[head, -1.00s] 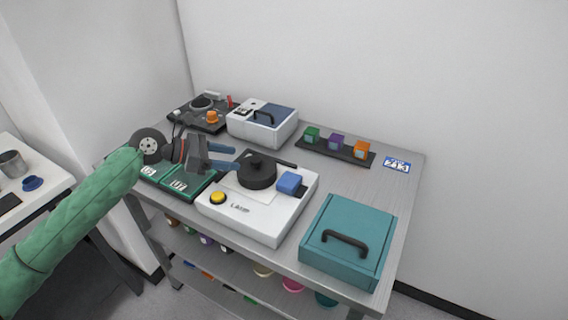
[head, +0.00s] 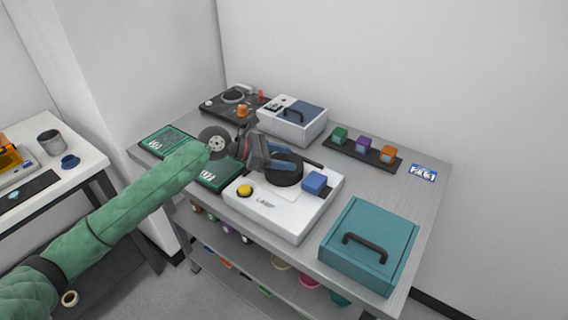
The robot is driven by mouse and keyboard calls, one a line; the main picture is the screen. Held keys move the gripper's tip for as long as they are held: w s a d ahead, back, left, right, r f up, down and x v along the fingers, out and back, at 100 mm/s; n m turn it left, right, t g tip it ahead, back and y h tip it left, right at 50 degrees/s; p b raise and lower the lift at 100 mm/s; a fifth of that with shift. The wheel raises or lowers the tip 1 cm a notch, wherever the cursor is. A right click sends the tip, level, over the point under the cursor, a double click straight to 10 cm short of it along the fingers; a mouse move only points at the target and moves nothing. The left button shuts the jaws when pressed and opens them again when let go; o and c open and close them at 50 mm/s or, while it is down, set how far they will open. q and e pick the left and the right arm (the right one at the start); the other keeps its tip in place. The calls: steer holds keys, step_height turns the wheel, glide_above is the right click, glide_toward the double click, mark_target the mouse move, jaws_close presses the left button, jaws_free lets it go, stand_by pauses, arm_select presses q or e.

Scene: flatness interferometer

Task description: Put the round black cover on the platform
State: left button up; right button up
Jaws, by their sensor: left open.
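The round black cover (head: 286,180) sits on a light square patch on top of the white instrument box (head: 262,212) marked LAMP. My left gripper (head: 291,160) is over the cover, its two blue fingers open and apart. The fingers hide the cover's top knob, so I cannot tell whether they touch it or straddle it. I cannot tell for sure which part is the platform; the white box has a flat top with a yellow button (head: 244,191) and a blue block (head: 315,182). My right gripper is not in view.
A teal case (head: 370,232) with a black handle stands at the front right. A white box with a blue lid (head: 302,114) and a black device (head: 222,104) stand behind. A black rack (head: 381,160) holds coloured cubes. Green mats (head: 222,176) lie left.

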arm_select(q)
jaws_close()
stand_by(0.3)
